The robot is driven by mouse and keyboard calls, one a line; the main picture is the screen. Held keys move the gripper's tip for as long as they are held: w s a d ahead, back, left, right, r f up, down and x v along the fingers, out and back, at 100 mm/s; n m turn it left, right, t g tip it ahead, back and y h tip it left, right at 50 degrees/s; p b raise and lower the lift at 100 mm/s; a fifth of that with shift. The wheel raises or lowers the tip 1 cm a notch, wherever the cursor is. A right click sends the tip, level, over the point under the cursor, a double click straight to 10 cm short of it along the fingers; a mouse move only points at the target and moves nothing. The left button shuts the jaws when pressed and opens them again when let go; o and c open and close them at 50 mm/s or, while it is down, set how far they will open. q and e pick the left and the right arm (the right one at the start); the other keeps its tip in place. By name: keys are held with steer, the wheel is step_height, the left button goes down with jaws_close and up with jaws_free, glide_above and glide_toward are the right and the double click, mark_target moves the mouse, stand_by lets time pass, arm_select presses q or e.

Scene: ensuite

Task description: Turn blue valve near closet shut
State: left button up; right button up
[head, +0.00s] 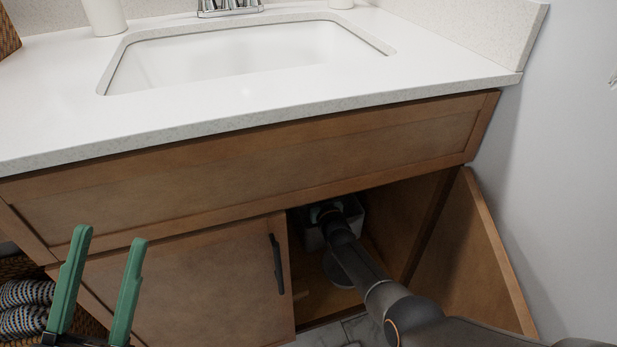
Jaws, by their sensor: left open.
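No blue valve shows in the head view; the inside of the cabinet is dark and partly covered by my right arm. My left gripper (108,236) has two green fingers, spread apart and empty, in front of the vanity at lower left. My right arm comes in from the lower right and reaches into the open cabinet under the sink. My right gripper (326,211) is at the far end of that arm, in shadow. Its fingers are hidden, so I cannot tell what it touches.
The left cabinet door (190,285) with a dark handle (277,264) is closed or nearly so. The right door (468,262) stands open by the wall. A grey box (352,213) is inside the cabinet. The counter (240,108) overhangs above. A basket with rolled towels (22,308) stands at left.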

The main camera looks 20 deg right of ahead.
steer(key=shift+w, duration=0.3)
steer(key=shift+c, duration=0.3)
jaws_close()
